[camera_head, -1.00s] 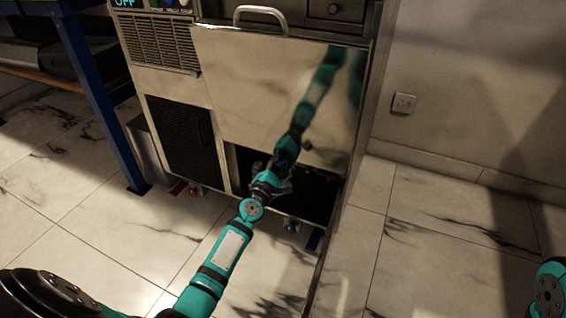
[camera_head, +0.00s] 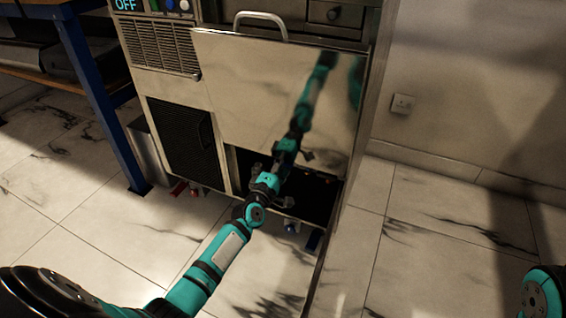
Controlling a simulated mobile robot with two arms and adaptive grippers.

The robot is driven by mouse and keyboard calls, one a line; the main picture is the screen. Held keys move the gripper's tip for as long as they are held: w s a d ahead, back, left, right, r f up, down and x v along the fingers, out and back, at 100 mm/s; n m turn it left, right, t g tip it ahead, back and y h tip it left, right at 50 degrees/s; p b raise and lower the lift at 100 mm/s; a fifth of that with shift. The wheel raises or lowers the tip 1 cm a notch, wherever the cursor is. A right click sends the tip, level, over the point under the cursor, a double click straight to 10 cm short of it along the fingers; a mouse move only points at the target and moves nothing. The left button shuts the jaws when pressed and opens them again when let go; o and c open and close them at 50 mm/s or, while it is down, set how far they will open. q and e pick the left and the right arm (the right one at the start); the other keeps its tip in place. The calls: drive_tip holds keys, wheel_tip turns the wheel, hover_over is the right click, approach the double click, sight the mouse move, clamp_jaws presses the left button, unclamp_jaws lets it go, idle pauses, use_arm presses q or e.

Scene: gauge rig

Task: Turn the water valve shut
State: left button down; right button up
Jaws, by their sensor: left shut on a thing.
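My left arm reaches up from the bottom to the dark opening low in the front of the steel machine (camera_head: 270,90). My left gripper (camera_head: 279,190) is at this opening (camera_head: 315,200), below the shiny panel. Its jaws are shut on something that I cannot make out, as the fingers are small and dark. I cannot pick out the water valve for certain. My right gripper is out of view; only part of that arm shows at the lower right.
The shiny panel mirrors my arm above the opening. A black grille (camera_head: 185,140) is left of the opening. A blue-legged bench (camera_head: 95,90) stands at the left. A wall socket (camera_head: 403,103) is at the right. The tiled floor (camera_head: 430,235) at the right is clear.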

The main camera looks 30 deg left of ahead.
use_arm(q)
drive_tip(key=shift+d+f, duration=0.1)
drive_tip(key=shift+f, duration=0.05)
idle(0.3)
drive_tip(key=c, duration=1.4)
unclamp_jaws()
drive_tip(key=shift+o, duration=0.6)
